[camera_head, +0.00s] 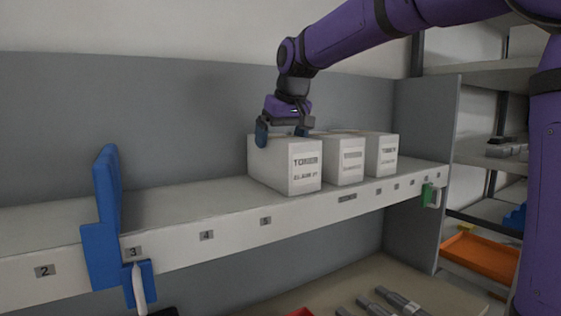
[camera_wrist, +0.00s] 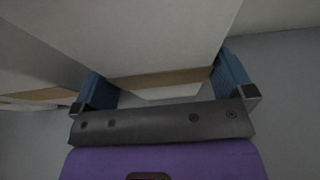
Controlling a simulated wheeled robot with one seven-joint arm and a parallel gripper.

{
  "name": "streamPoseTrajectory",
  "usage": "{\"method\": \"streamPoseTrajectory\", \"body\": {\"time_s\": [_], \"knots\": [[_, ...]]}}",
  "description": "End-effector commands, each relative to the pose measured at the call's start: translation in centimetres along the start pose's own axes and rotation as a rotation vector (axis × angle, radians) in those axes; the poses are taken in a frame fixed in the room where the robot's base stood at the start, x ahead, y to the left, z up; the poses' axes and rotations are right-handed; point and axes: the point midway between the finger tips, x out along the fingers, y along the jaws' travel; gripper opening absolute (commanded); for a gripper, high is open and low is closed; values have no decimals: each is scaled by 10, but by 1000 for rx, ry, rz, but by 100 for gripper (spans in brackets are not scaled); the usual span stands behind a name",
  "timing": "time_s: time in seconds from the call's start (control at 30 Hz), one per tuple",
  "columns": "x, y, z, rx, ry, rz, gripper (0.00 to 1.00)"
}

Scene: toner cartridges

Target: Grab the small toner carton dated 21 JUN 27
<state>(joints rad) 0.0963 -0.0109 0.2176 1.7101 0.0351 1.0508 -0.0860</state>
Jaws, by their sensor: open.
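Three white toner cartons stand in a row on the shelf. The left carton (camera_head: 285,165) faces me with a label reading TONER and a line that looks like 21 JUN 27, though it is small and blurred. The date lines of the middle carton (camera_head: 342,160) and the right carton (camera_head: 381,154) are too blurred to read. My gripper (camera_head: 281,132) is open, pointing down at the top of the left carton. In the wrist view its blue fingers (camera_wrist: 164,86) are apart, one on each side of a white carton (camera_wrist: 150,35). Contact cannot be told.
The shelf edge (camera_head: 206,236) carries number tags. A blue bracket (camera_head: 107,220) stands at its left and a green clip (camera_head: 427,195) hangs at its right. The shelf between bracket and cartons is clear. An orange tray (camera_head: 480,257) lies lower right.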

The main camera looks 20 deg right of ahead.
Motion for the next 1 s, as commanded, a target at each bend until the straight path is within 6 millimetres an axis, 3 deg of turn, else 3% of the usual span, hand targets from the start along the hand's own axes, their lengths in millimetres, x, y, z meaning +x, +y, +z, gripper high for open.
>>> {"method": "streamPoseTrajectory", "body": {"time_s": [0.33, 0.6, 0.63, 1.0], "knots": [[9, 0, 0, 0, 0, 0, 100], [9, 0, 0, 0, 0, 0, 40], [8, 0, 0, 0, 3, 0, 38], [1, 0, -3, 0, 4, 0, 38]]}}
